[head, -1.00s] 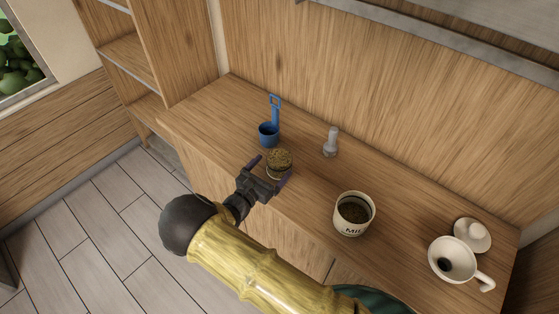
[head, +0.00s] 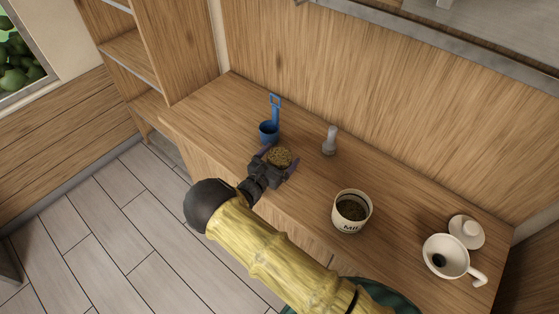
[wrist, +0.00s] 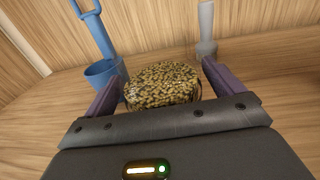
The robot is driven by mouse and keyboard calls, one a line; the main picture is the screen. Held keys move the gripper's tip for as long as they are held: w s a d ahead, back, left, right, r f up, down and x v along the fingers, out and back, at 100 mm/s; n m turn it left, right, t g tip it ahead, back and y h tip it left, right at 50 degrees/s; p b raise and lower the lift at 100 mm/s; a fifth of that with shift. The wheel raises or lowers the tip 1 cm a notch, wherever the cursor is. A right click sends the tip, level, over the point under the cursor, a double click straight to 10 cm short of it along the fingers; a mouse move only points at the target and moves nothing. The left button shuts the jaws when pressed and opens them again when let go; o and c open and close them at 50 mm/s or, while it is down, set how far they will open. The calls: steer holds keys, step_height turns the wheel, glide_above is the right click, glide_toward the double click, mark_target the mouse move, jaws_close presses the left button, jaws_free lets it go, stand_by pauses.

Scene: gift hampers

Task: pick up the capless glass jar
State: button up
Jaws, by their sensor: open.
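The capless glass jar (head: 280,156) stands upright on the wooden counter, filled to the top with speckled yellow-brown grains. In the wrist view the jar (wrist: 163,84) sits between the two purple fingers, and its lower part is hidden behind the gripper body. My gripper (head: 275,163) is open around the jar, one finger on each side. In the wrist view my gripper (wrist: 160,90) shows a small gap by the jar's right side; the left side looks close, and I cannot tell if it touches.
A blue scoop (head: 269,131) stands just behind the jar, close to the left finger. A grey shaker-like item (head: 330,141) is behind right. A cream canister (head: 351,211), a white cup (head: 445,257) and a white lid (head: 466,232) stand farther right on the counter (head: 205,113).

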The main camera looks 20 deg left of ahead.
stand_by(0.3)
steer(key=shift+w, duration=0.15)
steer(key=c, duration=1.2)
steer(key=shift+o, duration=0.2)
steer(key=shift+d, duration=0.15)
steer(key=shift+a+r, duration=0.15)
steer(key=shift+a, duration=0.05)
steer(key=shift+r, duration=0.1)
steer(key=shift+s+r, duration=0.2)
step_height(320, 180, up, 9)
steer(key=b, duration=0.2)
steer(key=shift+b, duration=0.35)
steer(key=shift+w+d+r, duration=0.1)
steer(key=shift+w, duration=0.05)
